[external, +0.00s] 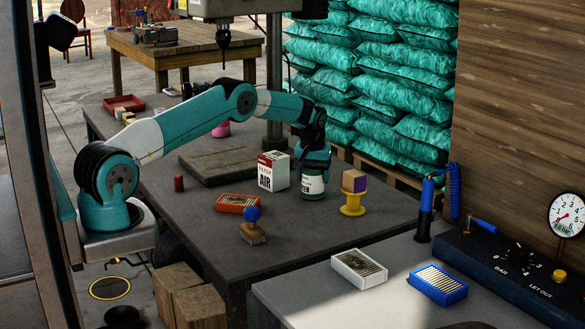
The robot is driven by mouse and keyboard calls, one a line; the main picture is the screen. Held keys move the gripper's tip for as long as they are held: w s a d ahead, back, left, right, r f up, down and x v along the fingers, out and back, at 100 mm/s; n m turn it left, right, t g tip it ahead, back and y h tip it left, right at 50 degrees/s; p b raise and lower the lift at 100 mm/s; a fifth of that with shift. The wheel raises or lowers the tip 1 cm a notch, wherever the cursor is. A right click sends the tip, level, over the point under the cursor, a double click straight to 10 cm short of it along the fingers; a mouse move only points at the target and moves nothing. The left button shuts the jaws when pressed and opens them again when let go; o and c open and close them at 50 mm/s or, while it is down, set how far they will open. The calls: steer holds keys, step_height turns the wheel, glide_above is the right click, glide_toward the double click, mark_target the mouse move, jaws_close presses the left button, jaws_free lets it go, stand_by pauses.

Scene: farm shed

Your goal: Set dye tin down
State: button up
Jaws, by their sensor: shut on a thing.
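A dark green tin with a white label (313,184), which I take to be the dye tin, is upright under my gripper (313,165) at the right part of the dark table. My gripper points down and is shut on the tin's upper part. The gripper body hides the top of the tin. The tin's base is at or just above the tabletop (290,226); I cannot tell if it touches.
A white and red air filter box (273,171) stands just left of the tin. A yellow spool (353,203) bearing a purple and tan block (354,181) is close on its right. An orange slatted box (237,203) and a blue-knobbed brush (252,228) lie nearer the front.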

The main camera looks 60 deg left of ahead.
steer(key=shift+f, duration=0.15)
steer(key=o, duration=1.1)
